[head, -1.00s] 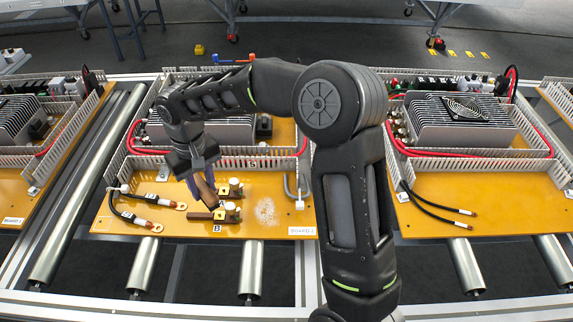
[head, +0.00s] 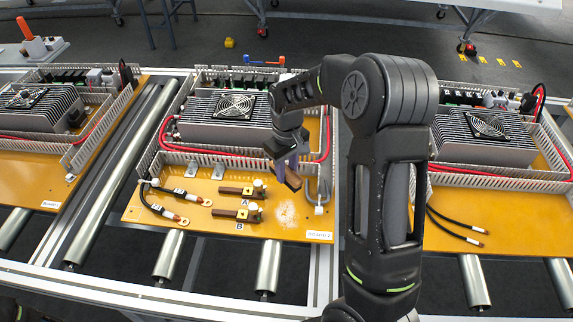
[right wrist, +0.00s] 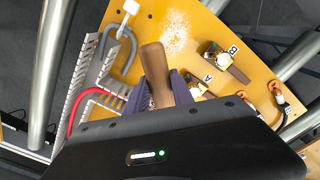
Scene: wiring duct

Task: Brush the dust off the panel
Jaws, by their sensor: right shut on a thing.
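The panel (head: 215,228) is a mustard-yellow board on the roller line. A pale, speckled dust patch (head: 287,213) lies near its front right; it also shows in the right wrist view (right wrist: 177,30). My right gripper (head: 284,160) is shut on a brown brush (head: 291,178), whose wooden-looking part (right wrist: 155,68) shows between the fingers. The brush is tilted and appears above the board, just behind the dust in the head view. Its bristles cannot be made out, and I cannot tell its exact height. My left gripper is not in view.
Terminals A (head: 258,188) and B (head: 252,214), with brown bars, stand left of the dust. Two cables (head: 165,211) lie farther left. A grey bent hook (right wrist: 128,55) and slotted white duct (right wrist: 82,82) stand near the brush. A finned heat sink (head: 225,135) is behind.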

